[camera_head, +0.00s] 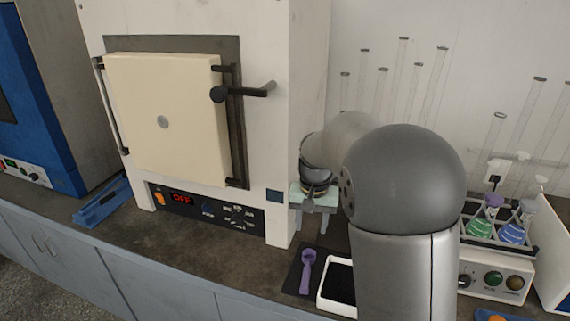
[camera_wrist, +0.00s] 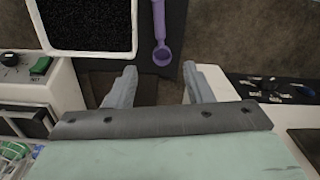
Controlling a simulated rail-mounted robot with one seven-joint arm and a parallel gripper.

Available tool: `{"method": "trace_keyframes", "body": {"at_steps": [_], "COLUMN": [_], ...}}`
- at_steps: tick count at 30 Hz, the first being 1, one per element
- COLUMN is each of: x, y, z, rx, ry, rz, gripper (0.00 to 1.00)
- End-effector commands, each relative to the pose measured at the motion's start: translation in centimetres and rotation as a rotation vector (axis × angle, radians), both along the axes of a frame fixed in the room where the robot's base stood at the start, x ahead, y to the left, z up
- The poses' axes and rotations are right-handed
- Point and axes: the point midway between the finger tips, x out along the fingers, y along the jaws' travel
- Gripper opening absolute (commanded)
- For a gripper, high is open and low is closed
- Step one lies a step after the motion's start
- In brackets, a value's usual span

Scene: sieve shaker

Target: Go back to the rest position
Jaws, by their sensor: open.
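My gripper (camera_head: 310,224) hangs down between the white furnace (camera_head: 190,120) and the equipment on the right. In the wrist view its two grey fingers (camera_wrist: 160,80) are apart, with nothing between them. The counter (camera_head: 255,265) is below them. My arm hides part of the scene behind it in the head view.
A purple scoop (camera_head: 307,270) lies on a dark mat, with a white tray of black grains (camera_head: 323,298) beside it. A control box (camera_head: 497,281) and a rack with flasks (camera_head: 490,240) stand right. Glass tubes (camera_head: 403,70) are behind. The furnace handle (camera_head: 245,91) sticks out.

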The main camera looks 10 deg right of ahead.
Motion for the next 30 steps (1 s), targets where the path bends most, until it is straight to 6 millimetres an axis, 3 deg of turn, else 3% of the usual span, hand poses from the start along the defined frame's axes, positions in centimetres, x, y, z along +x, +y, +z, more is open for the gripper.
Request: {"method": "trace_keyframes", "body": {"at_steps": [2,5,12,15,18,22,30], "x": [-1.1,-4.4,-17.3,-21.7,-24.7,-26.6,-26.8], "y": [-0.1,-0.4,-0.8,-0.9,-1.0,-1.0,-1.0], "z": [0.4,1.4,2.1,1.4,0.5,-0.1,-0.3], "rx": [0.006,0.021,0.029,0.014,-0.001,-0.012,-0.014], "ry": [-0.001,-0.008,-0.028,-0.033,-0.036,-0.036,-0.035], "rz": [0.007,0.037,0.179,0.233,0.269,0.294,0.297], "gripper": [0.46,0.46,0.46,0.46,0.46,0.46,0.46]}}
